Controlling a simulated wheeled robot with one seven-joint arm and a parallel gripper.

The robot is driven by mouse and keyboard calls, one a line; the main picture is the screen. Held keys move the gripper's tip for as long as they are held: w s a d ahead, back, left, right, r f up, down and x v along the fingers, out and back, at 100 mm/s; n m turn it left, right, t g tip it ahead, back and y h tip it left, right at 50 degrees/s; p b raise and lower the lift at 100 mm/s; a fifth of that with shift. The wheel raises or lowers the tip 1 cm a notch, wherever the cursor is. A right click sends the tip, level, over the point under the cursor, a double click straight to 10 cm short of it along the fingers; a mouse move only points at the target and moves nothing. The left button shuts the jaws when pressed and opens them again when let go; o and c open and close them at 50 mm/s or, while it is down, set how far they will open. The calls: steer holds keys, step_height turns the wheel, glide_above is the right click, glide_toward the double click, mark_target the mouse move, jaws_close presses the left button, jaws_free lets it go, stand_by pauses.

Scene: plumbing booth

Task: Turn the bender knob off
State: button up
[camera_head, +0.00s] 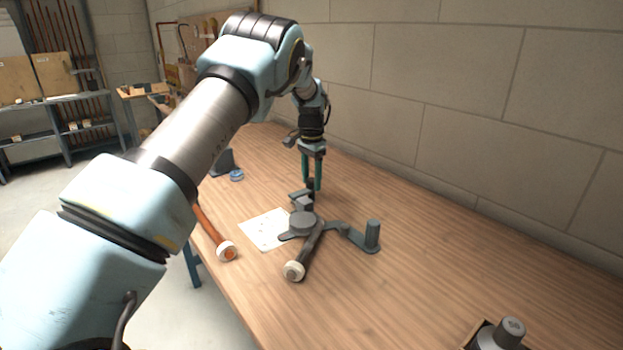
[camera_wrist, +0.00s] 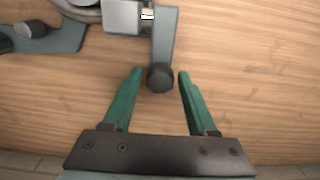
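The bender is a dark grey tool on the wooden table, with a round body (camera_head: 303,222) near the middle of the head view. Its knob (camera_wrist: 160,77) is a small dark round cap at the end of a grey arm (camera_wrist: 164,40) in the wrist view. My gripper (camera_head: 312,182) points down over the far side of the bender. In the wrist view my gripper (camera_wrist: 159,74) has its two green fingers apart, one on each side of the knob, with a gap on both sides. I cannot tell how far the fingertips are above the knob.
A white sheet (camera_head: 262,229) lies left of the bender. A handle with a pale end (camera_head: 294,270) reaches toward the front edge, and an orange-red bar (camera_head: 210,228) lies to the left. A grey weight (camera_head: 502,335) stands at front right. A block wall (camera_head: 450,100) runs behind the table.

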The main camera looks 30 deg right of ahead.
jaws_close()
stand_by(1.1)
